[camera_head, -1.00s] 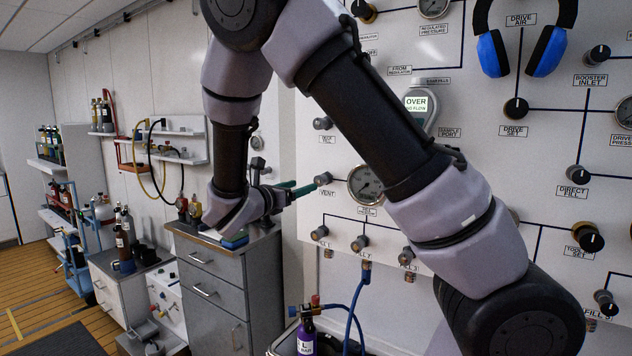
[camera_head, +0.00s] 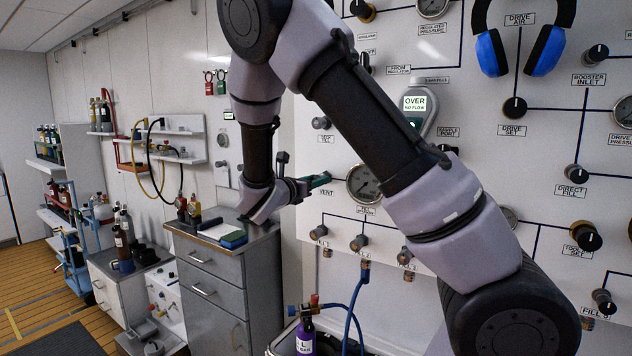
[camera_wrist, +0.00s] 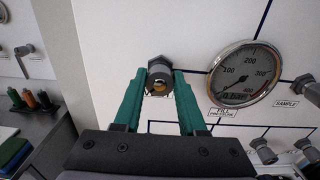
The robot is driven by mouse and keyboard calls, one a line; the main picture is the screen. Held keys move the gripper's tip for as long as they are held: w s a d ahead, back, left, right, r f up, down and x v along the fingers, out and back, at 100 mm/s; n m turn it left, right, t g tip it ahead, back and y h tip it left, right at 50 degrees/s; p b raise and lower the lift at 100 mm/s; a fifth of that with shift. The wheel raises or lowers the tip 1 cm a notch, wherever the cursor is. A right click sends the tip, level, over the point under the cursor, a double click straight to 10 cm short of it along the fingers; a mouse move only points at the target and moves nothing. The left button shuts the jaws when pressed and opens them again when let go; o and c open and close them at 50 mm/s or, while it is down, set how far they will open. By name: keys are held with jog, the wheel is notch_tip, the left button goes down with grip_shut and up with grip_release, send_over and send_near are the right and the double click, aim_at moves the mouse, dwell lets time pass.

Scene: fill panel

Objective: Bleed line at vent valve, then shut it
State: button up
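The vent valve knob (camera_wrist: 160,77) is a dark round knob on the white panel, seen end-on in the wrist view. My gripper (camera_wrist: 162,82) has its two green fingers on either side of this knob, with the tips close to its rim. I cannot tell whether they press on it. In the head view, my gripper (camera_head: 326,179) reaches the panel just above the VENT label (camera_head: 326,192), and its fingers hide the knob. A round gauge (camera_wrist: 246,75) sits right of the knob; it also shows in the head view (camera_head: 364,184).
Several fill knobs (camera_head: 358,242) line the panel below the gauge, with a blue hose (camera_head: 357,300) hanging under them. A grey drawer cabinet (camera_head: 225,272) stands left of the panel. A grey analyser (camera_head: 416,105) reading OVER, NO FLOW is mounted above. My own arm covers the panel's middle.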

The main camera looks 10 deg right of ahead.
grip_shut()
jog(key=shift+m, duration=0.3)
jog(key=m, duration=2.6)
jog(key=shift+s+f, duration=0.1)
jog(key=shift+f, duration=0.25)
jog(key=shift+m, duration=0.3)
jog(key=o, duration=0.9)
grip_release()
